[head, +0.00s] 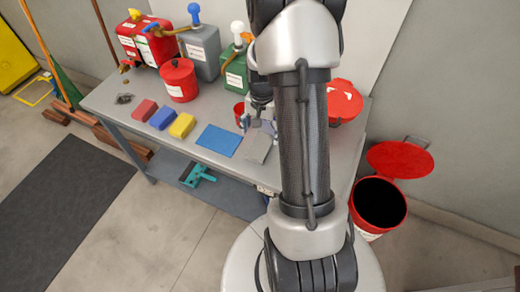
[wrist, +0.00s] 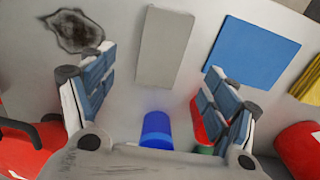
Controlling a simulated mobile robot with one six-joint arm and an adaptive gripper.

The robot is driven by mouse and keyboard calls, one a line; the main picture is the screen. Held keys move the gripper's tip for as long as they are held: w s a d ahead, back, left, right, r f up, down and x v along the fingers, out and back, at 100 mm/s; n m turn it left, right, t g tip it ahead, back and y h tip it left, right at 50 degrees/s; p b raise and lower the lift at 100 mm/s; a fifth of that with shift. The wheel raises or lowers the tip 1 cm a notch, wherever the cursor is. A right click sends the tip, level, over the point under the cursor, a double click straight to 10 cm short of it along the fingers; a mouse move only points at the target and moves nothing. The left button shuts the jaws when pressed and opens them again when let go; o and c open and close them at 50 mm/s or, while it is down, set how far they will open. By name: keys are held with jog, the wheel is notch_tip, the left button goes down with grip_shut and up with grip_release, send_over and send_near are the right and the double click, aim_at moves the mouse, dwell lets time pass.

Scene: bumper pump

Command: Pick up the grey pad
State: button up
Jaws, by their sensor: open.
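The grey pad (head: 259,148) lies flat on the workbench, just right of a blue pad (head: 218,140) in the head view. It is a plain grey rectangle and also shows in the wrist view (wrist: 165,47), upper middle. My gripper (head: 257,124) is over the bench behind the pad, partly hidden by my arm in the head view. In the wrist view my gripper (wrist: 158,68) is open and empty, its two fingers wide apart. The pad lies between and beyond the fingertips, with no finger visibly touching it.
A yellow sponge (head: 182,125), a blue block and a red block lie left of the blue pad. A small red cup (wrist: 197,122) stands near one finger. Cans and a red pot (head: 178,80) stand behind. A dark stain (wrist: 74,31) marks the bench.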

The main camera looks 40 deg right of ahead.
aim_at(261, 145)
notch_tip(261, 145, down, 8)
jog(key=b, duration=0.3)
jog(key=shift+w+a+r, duration=0.1)
jog(key=shift+r, duration=0.1)
jog(key=c, duration=1)
